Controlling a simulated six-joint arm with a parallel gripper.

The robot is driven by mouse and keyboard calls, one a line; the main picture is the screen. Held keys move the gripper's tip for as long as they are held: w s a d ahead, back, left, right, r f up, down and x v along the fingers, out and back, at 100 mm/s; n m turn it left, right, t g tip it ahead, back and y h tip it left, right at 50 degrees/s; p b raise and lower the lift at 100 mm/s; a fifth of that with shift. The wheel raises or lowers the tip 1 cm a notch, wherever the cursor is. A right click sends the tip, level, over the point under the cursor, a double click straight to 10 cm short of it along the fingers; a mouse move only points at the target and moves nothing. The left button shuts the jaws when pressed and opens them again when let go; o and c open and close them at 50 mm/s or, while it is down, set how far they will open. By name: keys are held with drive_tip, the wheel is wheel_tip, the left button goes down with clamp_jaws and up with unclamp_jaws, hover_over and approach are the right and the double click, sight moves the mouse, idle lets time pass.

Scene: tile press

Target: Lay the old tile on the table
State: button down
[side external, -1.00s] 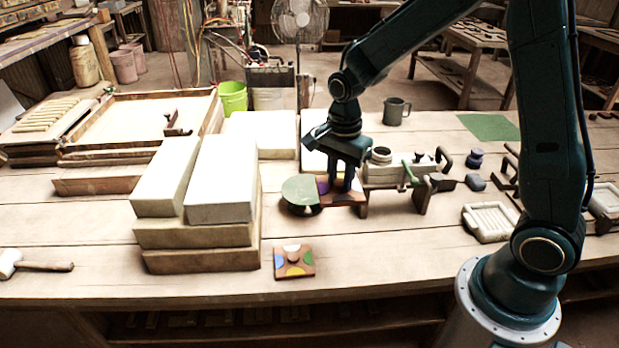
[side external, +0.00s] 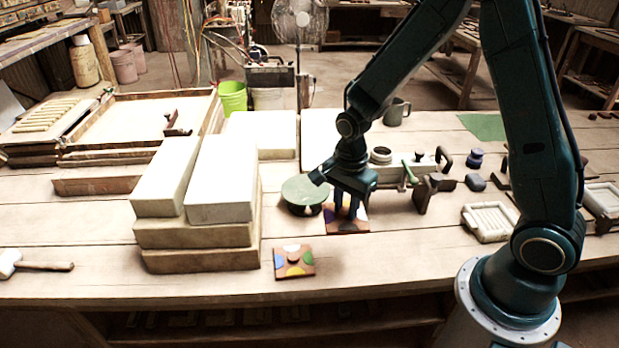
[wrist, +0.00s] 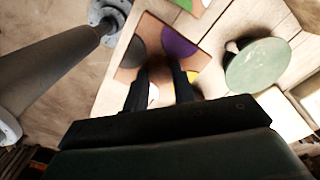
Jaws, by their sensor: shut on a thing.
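A brown tile with coloured corner patches (side external: 348,227) is held in my gripper (side external: 347,207), which points down over the middle of the table (side external: 420,255). I take this held tile to be the old tile.
A green-topped round object (side external: 302,190) stands just left of the held tile. The press (side external: 388,172) with a green handle is behind and right. Stacked pale blocks (side external: 220,180) rise at the left. Bare wood lies in front and to the right.

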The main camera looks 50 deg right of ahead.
wheel_tip(320, 180, down, 10)
drive_tip(key=shift+f, duration=0.2)
idle(0.3)
drive_tip(key=shift+f, duration=1.9)
drive_tip(key=shift+f, duration=0.1)
drive_tip(key=c, duration=1.1)
unclamp_jaws()
drive_tip(key=shift+c, duration=0.2)
drive_tip(key=shift+r, duration=6.1)
